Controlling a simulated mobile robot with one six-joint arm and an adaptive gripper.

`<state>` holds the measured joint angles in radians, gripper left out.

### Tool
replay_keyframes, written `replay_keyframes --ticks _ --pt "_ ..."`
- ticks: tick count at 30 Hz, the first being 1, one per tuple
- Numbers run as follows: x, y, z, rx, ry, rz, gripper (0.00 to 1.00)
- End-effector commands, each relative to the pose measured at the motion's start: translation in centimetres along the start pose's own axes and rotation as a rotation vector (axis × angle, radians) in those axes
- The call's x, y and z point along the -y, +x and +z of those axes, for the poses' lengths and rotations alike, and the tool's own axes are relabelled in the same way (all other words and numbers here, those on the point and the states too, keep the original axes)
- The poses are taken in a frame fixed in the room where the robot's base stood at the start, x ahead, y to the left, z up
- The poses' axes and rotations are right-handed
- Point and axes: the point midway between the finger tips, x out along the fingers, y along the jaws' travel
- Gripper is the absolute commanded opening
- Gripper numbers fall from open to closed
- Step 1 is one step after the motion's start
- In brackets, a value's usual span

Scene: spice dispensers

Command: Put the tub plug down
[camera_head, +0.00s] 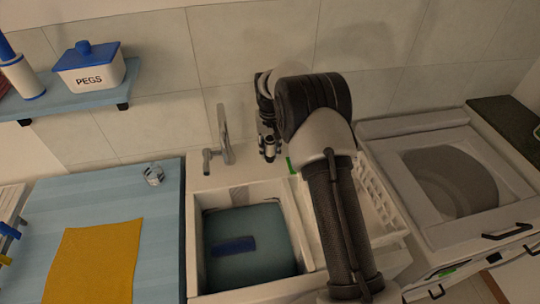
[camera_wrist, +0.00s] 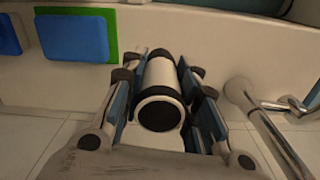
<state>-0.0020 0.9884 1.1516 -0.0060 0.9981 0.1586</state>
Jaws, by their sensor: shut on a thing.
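My gripper (camera_head: 268,148) hangs over the light ledge behind the sink, just right of the tap. In the wrist view, my gripper (camera_wrist: 160,105) is shut on a short pale cylinder with dark ends, the tub plug by its place in the jaws (camera_wrist: 160,82). Its dark round end faces the camera. The fingers press on its left and right sides. In the head view it is small and partly hidden by the fingers. I cannot tell whether its far end touches the ledge.
The tap (camera_head: 224,140) stands close by and also shows in the wrist view (camera_wrist: 262,118). The sink (camera_head: 192,240) holds water and a dark blue block (camera_head: 234,246). A white rack (camera_head: 378,195) is right of my arm. A blue pad (camera_wrist: 72,38) lies near green.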

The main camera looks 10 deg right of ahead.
Motion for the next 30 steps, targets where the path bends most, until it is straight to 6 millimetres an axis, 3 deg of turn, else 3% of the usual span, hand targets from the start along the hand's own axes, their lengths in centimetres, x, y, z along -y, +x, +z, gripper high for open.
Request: replay_keyframes --ticks 5,16,17,26,30 --pt "0.0 2.9 0.1 0.002 0.0 0.0 0.07" --pt "0.0 3.3 0.1 0.002 0.0 0.0 0.07" --pt "0.0 3.4 0.1 0.002 0.0 0.0 0.29" --pt "0.0 3.3 0.1 0.002 0.0 0.0 0.48" --pt "0.0 3.3 0.1 0.002 0.0 0.0 0.48"
